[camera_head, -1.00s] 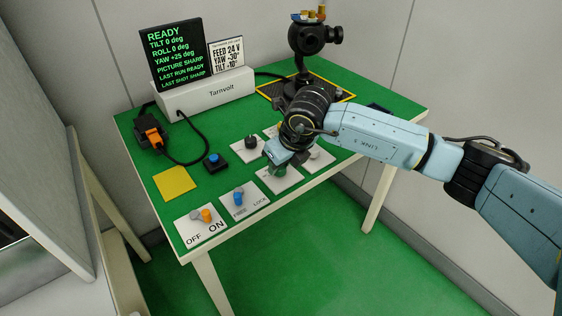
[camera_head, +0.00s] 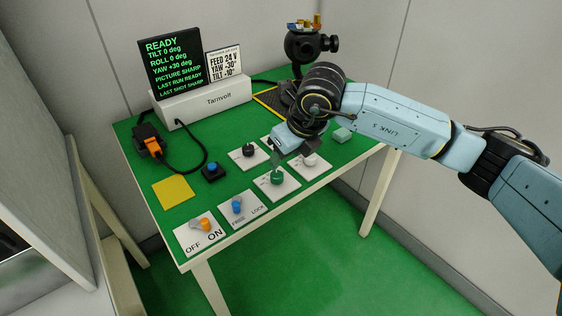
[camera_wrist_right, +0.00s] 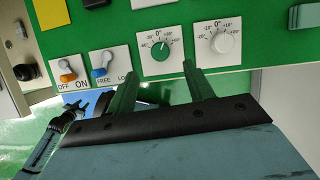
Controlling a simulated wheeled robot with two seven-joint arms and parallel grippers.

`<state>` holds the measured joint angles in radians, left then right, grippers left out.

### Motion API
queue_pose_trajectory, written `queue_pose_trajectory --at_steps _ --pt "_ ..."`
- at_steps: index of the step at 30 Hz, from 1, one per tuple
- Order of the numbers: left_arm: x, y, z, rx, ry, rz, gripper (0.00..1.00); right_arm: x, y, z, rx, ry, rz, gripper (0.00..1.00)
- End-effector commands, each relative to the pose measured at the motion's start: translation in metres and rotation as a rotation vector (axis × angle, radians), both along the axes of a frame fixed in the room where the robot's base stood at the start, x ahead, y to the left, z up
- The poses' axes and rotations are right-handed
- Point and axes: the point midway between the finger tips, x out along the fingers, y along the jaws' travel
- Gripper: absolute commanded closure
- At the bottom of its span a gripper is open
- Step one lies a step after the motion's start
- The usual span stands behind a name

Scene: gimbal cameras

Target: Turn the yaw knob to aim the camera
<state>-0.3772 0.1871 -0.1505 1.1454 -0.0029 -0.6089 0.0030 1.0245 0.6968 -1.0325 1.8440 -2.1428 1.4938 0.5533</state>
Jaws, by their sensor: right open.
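The green knob (camera_head: 277,179), with a scale on its white plate, sits near the table's front; it also shows in the wrist view (camera_wrist_right: 159,47). I take it for the yaw knob, since the display (camera_head: 171,63) reads YAW +30 deg. A white card (camera_head: 225,64) reads FEED 24 V, YAW -30°, TILT +10°. The black gimbal camera (camera_head: 304,45) stands at the back right. My right gripper (camera_head: 291,153) is open and empty, above and behind the green knob, apart from it. What seems my left gripper (camera_wrist_right: 75,107) shows small at lower left in the wrist view.
An orange OFF/ON switch (camera_head: 203,224), a blue FREE/LOCK switch (camera_head: 237,207), a blue button (camera_head: 212,167) and a yellow pad (camera_head: 173,191) are to the left. A pale green block (camera_head: 342,134) lies right.

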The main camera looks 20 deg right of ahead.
Motion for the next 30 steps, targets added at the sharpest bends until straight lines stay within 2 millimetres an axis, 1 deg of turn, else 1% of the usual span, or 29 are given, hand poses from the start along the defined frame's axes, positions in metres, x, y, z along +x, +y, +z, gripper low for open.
queue_pose_trajectory --at_steps 1,3,6,10,14,26,30 --pt "-0.004 0.001 -0.001 0.0 0.005 -0.002 0.64 -0.003 -0.002 0.012 0.0 -0.003 0.001 0.48" --pt "-0.01 0.002 -0.004 0.0 0.009 -0.003 0.64 -0.008 -0.004 0.024 0.0 -0.003 0.0 0.48" --pt "-0.016 0.003 -0.007 0.001 0.012 -0.006 0.64 -0.013 -0.006 0.037 0.0 -0.001 0.0 0.48" --pt "-0.02 0.004 -0.01 0.001 0.015 -0.008 0.64 -0.017 -0.007 0.046 0.0 0.0 0.001 0.48" --pt "-0.022 0.004 -0.011 0.001 0.015 -0.008 0.64 -0.019 -0.008 0.049 0.0 0.0 0.0 0.48" --pt "-0.022 0.004 -0.011 0.001 0.015 -0.008 0.64 -0.019 -0.008 0.049 0.0 0.001 0.0 0.48" --pt "-0.016 0.004 -0.01 0.0 0.006 -0.008 0.64 -0.019 -0.008 0.048 0.0 0.001 0.0 0.48"
